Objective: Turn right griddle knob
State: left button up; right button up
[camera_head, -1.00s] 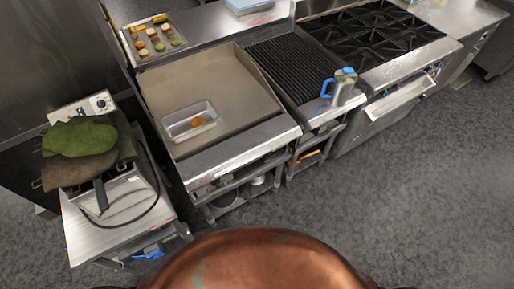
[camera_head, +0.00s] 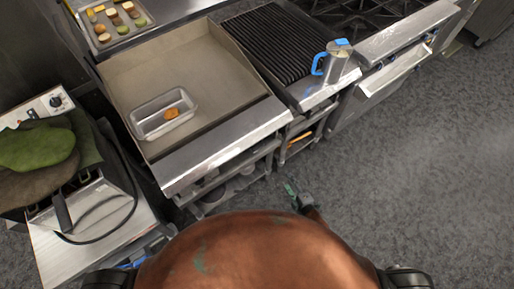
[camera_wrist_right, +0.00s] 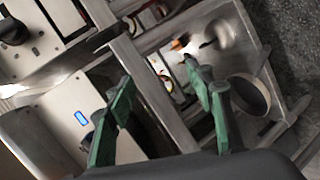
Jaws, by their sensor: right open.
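The griddle (camera_head: 190,65) has a flat tan plate and a steel front ledge in the head view. Its front knobs are hidden there below the ledge. My right gripper (camera_head: 297,195) is in front of the griddle's lower right side, apart from it. That view shows a black knob (camera_wrist_right: 13,32) on a pale panel at upper left. A second panel (camera_wrist_right: 60,115) bears a blue light, and a dark part beside it is mostly behind the left finger. I cannot tell which knob is which. My left gripper is out of view.
A metal pan (camera_head: 162,113) with an orange piece lies on the griddle. A ribbed grill (camera_head: 265,50) with a blue-handled jug (camera_head: 335,62) is to the right. A fryer with green cloths (camera_head: 35,150) stands at left. Open floor (camera_head: 420,170) lies at right.

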jog(key=w+a+r+n+t+y+b, duration=0.25)
jog(key=w+a+r+n, duration=0.3)
jog(key=a+r, duration=0.4)
jog(key=n+y, duration=0.3)
jog(key=n, duration=0.2)
send_near(259, 149)
jog(key=x, duration=0.4)
jog(key=shift+w+a+f, duration=0.1)
jog(key=shift+w+a, duration=0.1)
jog(key=shift+w, duration=0.1)
jog(key=b+x, duration=0.1)
jog(key=x, duration=0.5)
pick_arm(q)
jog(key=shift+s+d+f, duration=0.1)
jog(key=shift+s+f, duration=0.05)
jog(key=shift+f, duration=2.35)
pick_arm(e)
jog(key=shift+w+a, duration=0.35)
jog(key=shift+w, duration=0.15)
jog(key=shift+c, duration=0.6)
jog(key=c, duration=0.8)
jog(key=shift+m, duration=0.25)
